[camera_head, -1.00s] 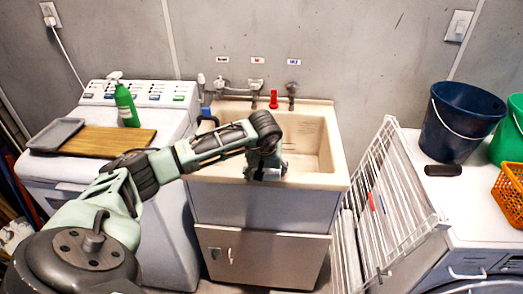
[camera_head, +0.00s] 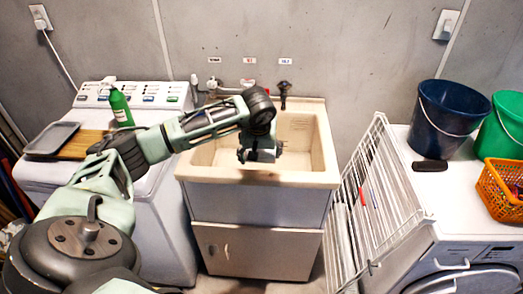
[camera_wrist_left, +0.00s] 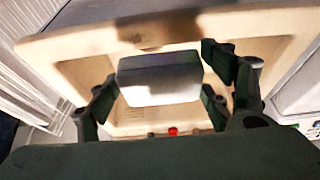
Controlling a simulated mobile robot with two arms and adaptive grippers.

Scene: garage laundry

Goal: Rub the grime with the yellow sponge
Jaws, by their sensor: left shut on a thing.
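My left gripper (camera_head: 258,154) hangs over the front part of the beige sink (camera_head: 325,150), with my arm coming in from the left. In the left wrist view its fingers (camera_wrist_left: 158,98) are shut on a sponge-like block (camera_wrist_left: 160,80). The block looks pale grey to white there, not clearly yellow. A brownish dark patch (camera_wrist_left: 158,30) lies on the sink's rim beyond the block; I cannot tell how much is grime and how much is shadow. The block seems apart from it. In the head view the block is not distinct. My right gripper is not in view.
Taps (camera_head: 284,92) stand at the sink's back. A white washing machine (camera_head: 160,215) on the left carries a green bottle (camera_head: 121,108), a wooden board (camera_head: 85,146) and a grey tray (camera_head: 52,139). A white drying rack (camera_head: 375,200) stands close to the sink's right side.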

